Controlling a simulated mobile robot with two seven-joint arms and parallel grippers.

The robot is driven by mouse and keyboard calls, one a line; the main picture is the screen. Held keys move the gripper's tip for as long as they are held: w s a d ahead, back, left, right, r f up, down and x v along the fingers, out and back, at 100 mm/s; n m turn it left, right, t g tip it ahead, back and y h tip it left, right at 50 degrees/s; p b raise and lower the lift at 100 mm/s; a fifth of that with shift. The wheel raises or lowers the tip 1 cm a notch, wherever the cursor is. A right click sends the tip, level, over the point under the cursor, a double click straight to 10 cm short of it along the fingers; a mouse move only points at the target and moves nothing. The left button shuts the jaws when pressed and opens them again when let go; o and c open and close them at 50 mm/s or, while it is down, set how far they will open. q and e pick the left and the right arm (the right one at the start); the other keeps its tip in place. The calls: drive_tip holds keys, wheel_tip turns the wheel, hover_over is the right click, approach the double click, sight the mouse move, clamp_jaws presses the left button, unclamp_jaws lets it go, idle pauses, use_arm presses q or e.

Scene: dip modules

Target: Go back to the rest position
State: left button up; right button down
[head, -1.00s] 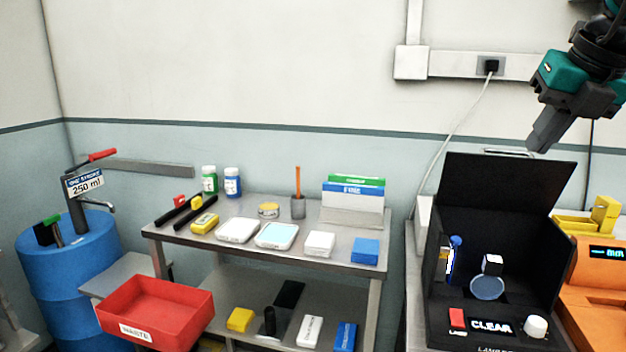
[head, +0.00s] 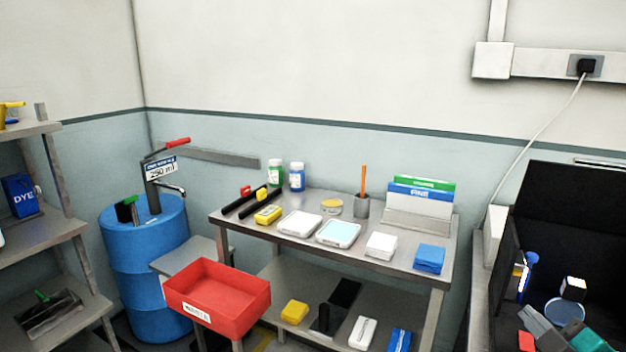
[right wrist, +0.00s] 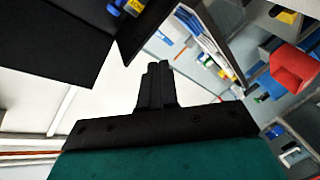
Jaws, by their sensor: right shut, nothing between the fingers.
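My right gripper (head: 540,328) shows at the bottom right of the head view, in front of the open black box (head: 565,205). Its grey fingers are together with nothing between them. In the right wrist view its dark fingers (right wrist: 157,85) are also closed, pointing out over a pale surface. My left gripper is in neither current view.
A metal table (head: 375,258) holds bottles, white trays and boxes. Inside the black box is a blue-and-white bottle (head: 526,272).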

drive_tip(key=s+a+f+m+g+h, duration=0.1)
drive_tip(key=s+a+f+m+g, duration=0.15)
drive_tip(key=s+f, duration=0.3)
drive_tip(key=s+a+f+m+g, duration=0.2)
drive_tip(key=s+f+m+g, duration=0.15)
drive_tip(key=f, duration=0.25)
drive_tip(key=s+a+f+m+g+y, duration=0.1)
drive_tip(key=s+a+f+g+y, duration=0.35)
drive_tip(key=s+a, duration=0.75)
drive_tip(key=w+a+f+t, duration=0.1)
drive_tip(key=w+f+t, duration=0.4)
drive_tip(key=w+f, duration=0.2)
wheel_tip(320, 180, down, 2)
drive_tip(key=shift+w, duration=0.2)
